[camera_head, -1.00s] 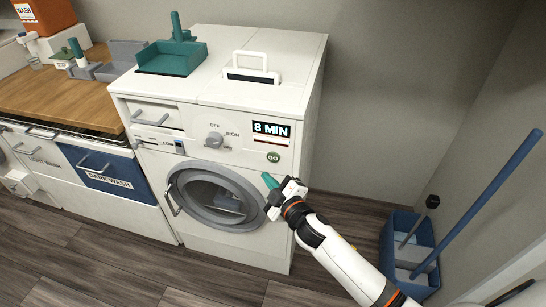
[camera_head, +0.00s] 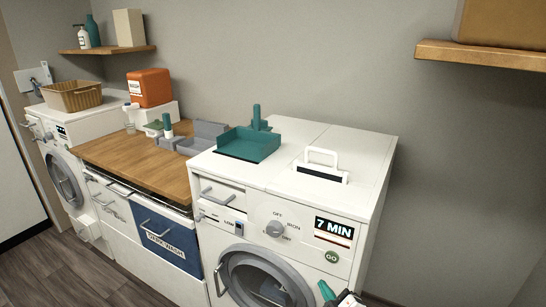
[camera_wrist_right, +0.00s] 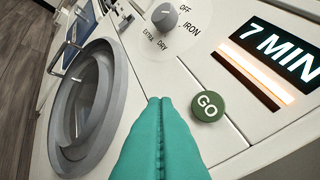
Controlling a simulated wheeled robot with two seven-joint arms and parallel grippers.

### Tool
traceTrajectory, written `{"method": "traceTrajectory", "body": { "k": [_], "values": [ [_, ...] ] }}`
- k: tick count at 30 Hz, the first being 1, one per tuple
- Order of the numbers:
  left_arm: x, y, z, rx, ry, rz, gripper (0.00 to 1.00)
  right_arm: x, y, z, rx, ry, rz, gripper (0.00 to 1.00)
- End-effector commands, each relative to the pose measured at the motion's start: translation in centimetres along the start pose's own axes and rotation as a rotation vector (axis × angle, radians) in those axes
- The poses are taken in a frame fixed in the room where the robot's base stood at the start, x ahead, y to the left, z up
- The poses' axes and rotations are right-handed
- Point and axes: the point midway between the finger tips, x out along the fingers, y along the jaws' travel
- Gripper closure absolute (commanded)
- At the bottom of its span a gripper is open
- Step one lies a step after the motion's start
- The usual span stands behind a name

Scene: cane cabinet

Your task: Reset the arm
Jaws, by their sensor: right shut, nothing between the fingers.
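My right gripper (camera_head: 327,291) shows at the bottom edge of the head view, in front of the white machine (camera_head: 376,205). Its teal fingers (camera_wrist_right: 160,130) are pressed together in the wrist view, with nothing between them. The fingertips are close to the round green GO button (camera_wrist_right: 208,106), to its left; I cannot tell whether they touch the panel. The display (camera_head: 334,232) reads 7 MIN. The round door (camera_head: 262,278) of the machine is closed. Most of the right arm is below the head view. My left gripper is out of view.
A teal tray (camera_head: 247,147) and a white handle (camera_head: 321,158) are on the machine's top. A wooden counter (camera_head: 125,160) with grey trays adjoins at left. A second machine with a basket (camera_head: 72,97) stands far left. A wall shelf (camera_head: 480,55) is at upper right.

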Motion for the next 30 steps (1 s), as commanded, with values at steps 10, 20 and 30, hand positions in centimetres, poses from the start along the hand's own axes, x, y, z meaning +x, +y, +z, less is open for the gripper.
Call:
{"method": "traceTrajectory", "body": {
  "k": [10,20,30],
  "values": [
    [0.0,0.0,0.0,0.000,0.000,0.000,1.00,-6.9,16.0,-17.5,0.249,0.427,0.253,1.00],
    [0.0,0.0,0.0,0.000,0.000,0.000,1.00,-23.8,30.9,-29.1,0.490,0.875,0.449,1.00],
    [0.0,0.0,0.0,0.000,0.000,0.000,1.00,-40.6,39.4,-32.2,0.648,1.226,0.555,1.00]
  ]
}}
